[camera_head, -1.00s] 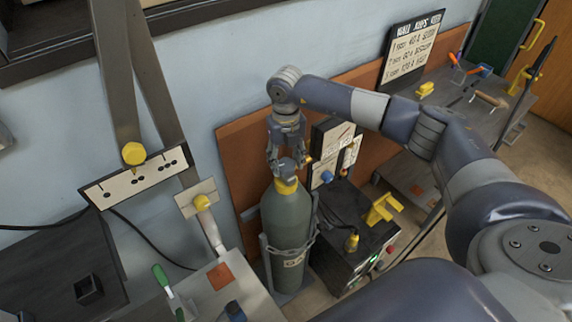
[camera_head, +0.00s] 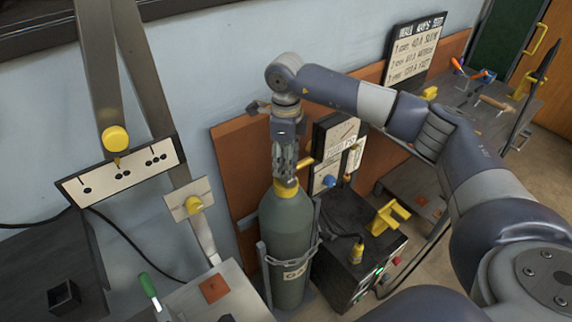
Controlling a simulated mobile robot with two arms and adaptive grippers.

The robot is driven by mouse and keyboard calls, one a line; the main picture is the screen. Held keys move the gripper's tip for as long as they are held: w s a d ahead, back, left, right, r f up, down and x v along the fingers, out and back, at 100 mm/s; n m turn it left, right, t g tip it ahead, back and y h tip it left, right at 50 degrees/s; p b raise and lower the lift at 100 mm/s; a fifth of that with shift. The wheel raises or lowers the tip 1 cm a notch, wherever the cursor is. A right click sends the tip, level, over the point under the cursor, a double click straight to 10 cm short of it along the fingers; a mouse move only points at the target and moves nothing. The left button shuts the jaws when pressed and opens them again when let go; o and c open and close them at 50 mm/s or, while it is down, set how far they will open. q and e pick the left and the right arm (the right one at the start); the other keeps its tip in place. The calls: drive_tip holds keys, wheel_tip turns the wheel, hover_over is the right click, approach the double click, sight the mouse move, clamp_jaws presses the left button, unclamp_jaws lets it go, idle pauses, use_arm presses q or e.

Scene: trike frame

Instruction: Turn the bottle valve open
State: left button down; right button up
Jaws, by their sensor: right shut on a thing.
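The green gas bottle (camera_head: 287,225) stands upright, with a yellow collar (camera_head: 286,187) at its neck and a chain around its body. My right gripper (camera_head: 285,176) points down at the top of the bottle, coming from the arm on the right. It is shut on the bottle valve, which its fingers hide almost fully. How far the valve is turned cannot be seen. My left gripper is not in view.
A gauge panel (camera_head: 335,140) stands just right of the bottle. A dark machine (camera_head: 350,262) with a yellow handle (camera_head: 388,215) is on the floor beside it. A workbench with tools (camera_head: 478,110) is at the back right. A yellow-knobbed plate (camera_head: 122,172) is at left.

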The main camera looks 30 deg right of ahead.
drive_tip(key=n+b, duration=0.2)
drive_tip(key=n, duration=0.3)
drive_tip(key=shift+f+n+b, duration=0.15)
drive_tip(key=shift+n+b, duration=0.85)
drive_tip(key=shift+n, duration=1.5)
drive_tip(key=o, duration=1.1)
drive_tip(key=shift+r, duration=0.2)
wheel_tip(320, 180, up, 12)
drive_tip(key=shift+f, duration=0.1)
